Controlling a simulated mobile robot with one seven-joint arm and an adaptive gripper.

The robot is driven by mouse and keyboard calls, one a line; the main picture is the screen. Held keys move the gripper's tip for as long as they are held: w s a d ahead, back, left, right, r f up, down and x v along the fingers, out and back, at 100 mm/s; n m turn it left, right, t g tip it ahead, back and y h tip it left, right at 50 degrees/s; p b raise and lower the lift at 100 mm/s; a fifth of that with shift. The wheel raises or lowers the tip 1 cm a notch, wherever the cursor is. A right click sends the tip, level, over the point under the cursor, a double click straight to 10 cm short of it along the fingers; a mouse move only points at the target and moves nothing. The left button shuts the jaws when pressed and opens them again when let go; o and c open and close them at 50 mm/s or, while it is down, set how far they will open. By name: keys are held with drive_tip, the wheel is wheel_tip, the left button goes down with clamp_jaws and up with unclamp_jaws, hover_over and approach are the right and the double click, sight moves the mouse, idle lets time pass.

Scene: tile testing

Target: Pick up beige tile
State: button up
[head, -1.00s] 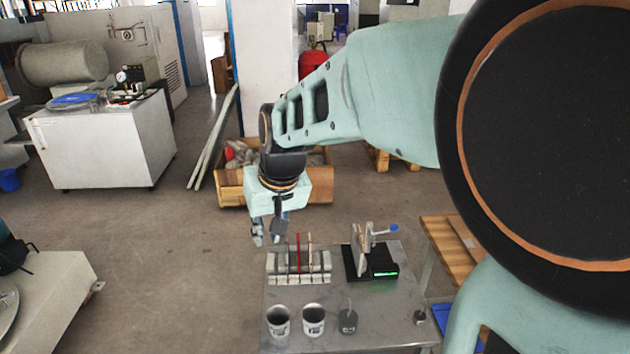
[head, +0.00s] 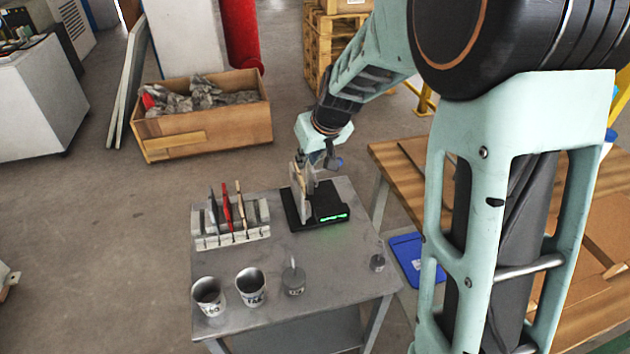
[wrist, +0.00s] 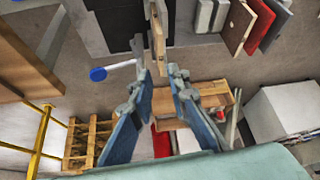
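A beige tile (head: 300,200) stands on edge in the black device (head: 331,204) with a green display, on the grey metal table. In the wrist view, its narrow edge (wrist: 158,30) points toward the gap between my fingers. My gripper (wrist: 158,68) is open, with a finger on either side of that line. In the head view, my gripper (head: 322,160) is just above and behind the device, partly hidden by my wrist. I cannot tell whether the fingers touch the tile. A slotted rack (head: 250,236) to the left holds a dark tile (head: 214,208), a red tile (head: 227,207) and a tan tile (head: 240,205).
Two cups (head: 251,289) and a small weight (head: 293,281) stand along the table's front, another weight (head: 377,262) near its right edge. A blue knob (wrist: 97,74) sticks out beside the device. A wooden table (head: 405,165) stands to the right; a wooden crate (head: 205,138) lies behind.

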sight(300, 174)
drive_tip(key=b+x, duration=0.2)
drive_tip(key=x, duration=0.8)
drive_tip(key=shift+f, duration=0.45)
clamp_jaws()
drive_tip(key=shift+a, duration=0.1)
